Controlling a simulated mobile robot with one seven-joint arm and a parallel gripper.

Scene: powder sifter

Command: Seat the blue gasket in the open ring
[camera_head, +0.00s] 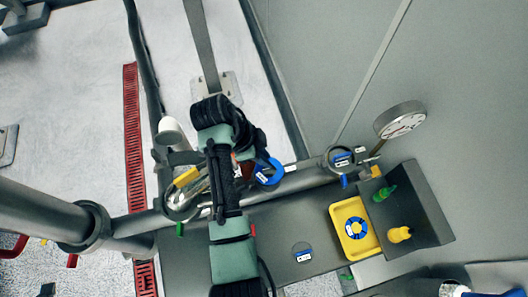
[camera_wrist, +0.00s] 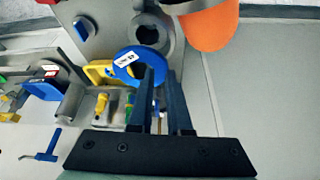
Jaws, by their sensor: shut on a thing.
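The blue gasket (camera_head: 268,172) is a flat ring with a white label. My gripper (camera_head: 250,169) is shut on its edge and holds it up, left of a grey ring (camera_head: 326,160) on the pipe. In the wrist view, the gasket (camera_wrist: 123,72) is at the fingertips of my gripper (camera_wrist: 158,76). A grey ring with a dark opening (camera_wrist: 166,46) shows just beyond it, apart or overlapping in the picture; I cannot tell the gap. Whether this is the same grey ring as in the head view is unclear.
A yellow tray (camera_head: 341,213) with a blue ring-shaped piece (camera_head: 355,229) lies at lower right. A round gauge (camera_head: 400,121) is at right. An orange object (camera_wrist: 212,25) is near the ring in the wrist view.

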